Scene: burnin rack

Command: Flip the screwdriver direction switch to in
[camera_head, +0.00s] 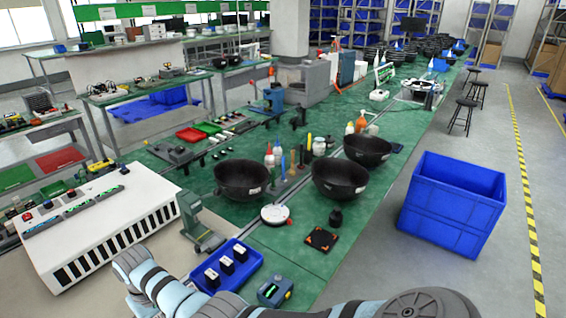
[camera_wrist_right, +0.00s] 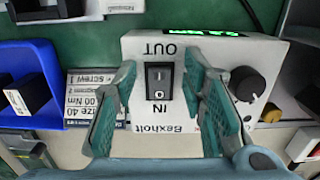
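The screwdriver controller (camera_wrist_right: 215,75) is a pale box with a green display, a black knob (camera_wrist_right: 247,83) and a black rocker switch (camera_wrist_right: 159,81). Its lettering is upside down in the right wrist view, with OUT above the switch and IN below it. I cannot tell which side of the rocker is pressed. My right gripper (camera_wrist_right: 161,62) is open, with its teal fingers spread on either side of the switch and nothing between them. In the head view the controller (camera_head: 275,291) stands at the near bench edge. My left gripper is not in view.
A blue tray (camera_head: 254,262) with black-and-white blocks stands beside the controller, also at the left of the right wrist view (camera_wrist_right: 50,55). Black bowls (camera_head: 243,178), a round white device (camera_head: 275,214) and a black square pad (camera_head: 321,238) are farther along the green bench.

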